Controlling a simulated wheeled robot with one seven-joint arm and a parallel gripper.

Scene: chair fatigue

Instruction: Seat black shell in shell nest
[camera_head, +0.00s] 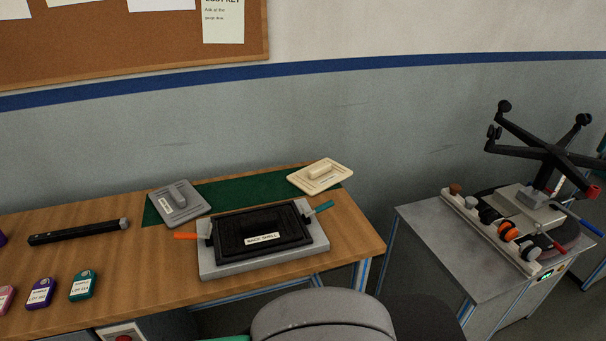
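The black shell (275,228), a dark rectangular panel with a raised block and a white label, lies flat over the light grey shell nest (281,263) on the wooden bench. The nest's pale rim shows around it, mostly at the front and right. An orange lever (186,236) stands at the nest's left side and a teal lever (319,208) at its back right. I cannot tell whether the shell is fully down in the nest. My gripper is not in view.
A grey shell (179,202) and a cream shell (320,176) lie on a green mat (237,193) behind. A black bar (79,232) and coloured tags (83,285) lie left. A metal table (429,225) with a chair-base rig stands right, across a gap.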

